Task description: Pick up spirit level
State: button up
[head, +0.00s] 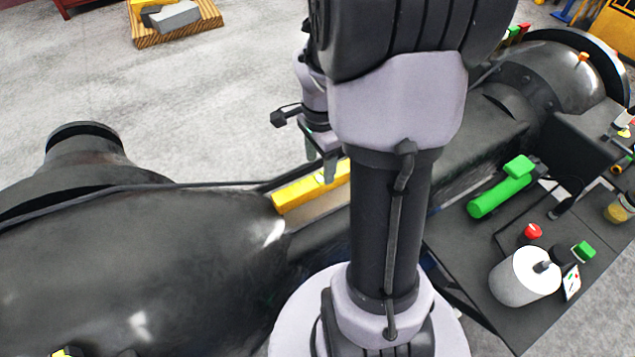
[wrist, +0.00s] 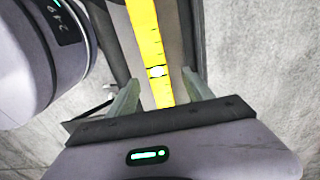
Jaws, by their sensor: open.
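The yellow spirit level (head: 296,193) lies on a flat ledge of the large dark casting, in the middle of the head view and partly hidden by my arm. In the wrist view the spirit level (wrist: 147,38) runs lengthwise down the upper middle, with dark marks and a pale round vial. My gripper (head: 322,168) is open at the level's far end in the head view. In the wrist view my gripper's fingers (wrist: 158,92) stand apart on either side of the level, with visible gaps. I cannot tell how far above it the fingertips are.
The dark casting (head: 150,250) spreads across the left, with a rounded boss behind. At the right a dark tray (head: 487,240) holds a green tool (head: 500,190), a white canister (head: 524,277) and a red-topped item (head: 532,231). A wooden pallet (head: 178,32) stands on the floor behind.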

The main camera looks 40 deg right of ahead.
aim_at(320, 179)
notch_tip(320, 179, down, 7)
jog(key=shift+s+a+r+b, duration=0.15)
jog(key=shift+r+b, duration=0.05)
jog(key=shift+b, duration=0.25)
jog(key=shift+r, duration=0.1)
grip_shut()
